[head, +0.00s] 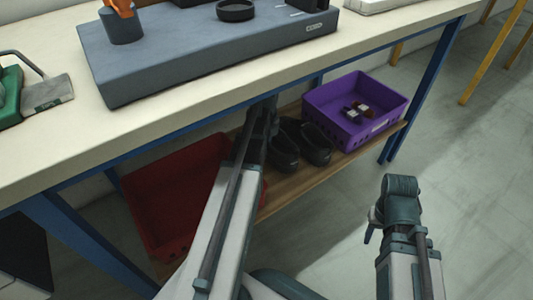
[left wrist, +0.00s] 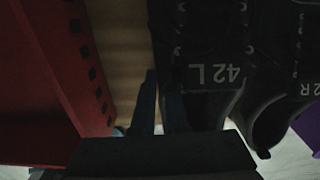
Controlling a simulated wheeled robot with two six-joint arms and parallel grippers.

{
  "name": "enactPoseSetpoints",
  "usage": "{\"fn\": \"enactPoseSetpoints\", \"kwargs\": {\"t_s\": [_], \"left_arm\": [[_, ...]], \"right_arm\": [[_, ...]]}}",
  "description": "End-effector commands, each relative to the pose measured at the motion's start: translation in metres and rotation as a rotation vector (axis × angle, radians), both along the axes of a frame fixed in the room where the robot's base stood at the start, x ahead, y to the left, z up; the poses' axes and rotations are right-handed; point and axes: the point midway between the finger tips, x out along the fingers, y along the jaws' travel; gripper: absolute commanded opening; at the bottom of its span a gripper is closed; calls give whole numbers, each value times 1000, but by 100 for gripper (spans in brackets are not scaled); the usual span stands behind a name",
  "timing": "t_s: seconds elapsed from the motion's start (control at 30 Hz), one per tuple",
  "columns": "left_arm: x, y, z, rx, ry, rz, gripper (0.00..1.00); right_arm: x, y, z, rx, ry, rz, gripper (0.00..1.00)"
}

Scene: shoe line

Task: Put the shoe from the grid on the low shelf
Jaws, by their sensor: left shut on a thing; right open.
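A pair of dark shoes is on the wooden low shelf (head: 285,196) under the table. The left shoe (head: 283,158) shows "42 L" in the left wrist view (left wrist: 210,72). The right shoe (head: 316,146) stands beside it, and its marking is cut off in the left wrist view (left wrist: 285,90). My left gripper (left wrist: 160,103) reaches under the table top and is shut at the edge of the left shoe; the exact grip is dark. My right gripper (head: 373,222) is open and empty over the floor at the right. I cannot make out a grid.
A red crate (head: 150,205) is left of the shoes, close to my left gripper. A purple crate (head: 370,95) with small items is on their right. The table top (head: 210,108) is above, with a grey block (head: 180,60) on it. Blue legs stand at the ends.

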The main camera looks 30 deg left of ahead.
Motion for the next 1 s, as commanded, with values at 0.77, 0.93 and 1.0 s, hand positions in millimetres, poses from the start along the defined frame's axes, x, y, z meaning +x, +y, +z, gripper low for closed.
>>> {"fn": "enactPoseSetpoints", "kwargs": {"t_s": [0.77, 0.93, 1.0], "left_arm": [[0, 0, -24, 0, 0, 0, 41], [0, 0, -25, 0, 0, 0, 41], [0, 0, -24, 0, 0, 0, 41]], "right_arm": [[0, 0, -24, 1, -2, 1, 45], [0, 0, -24, 1, -2, 1, 45], [0, 0, -24, 1, -2, 1, 45]]}}
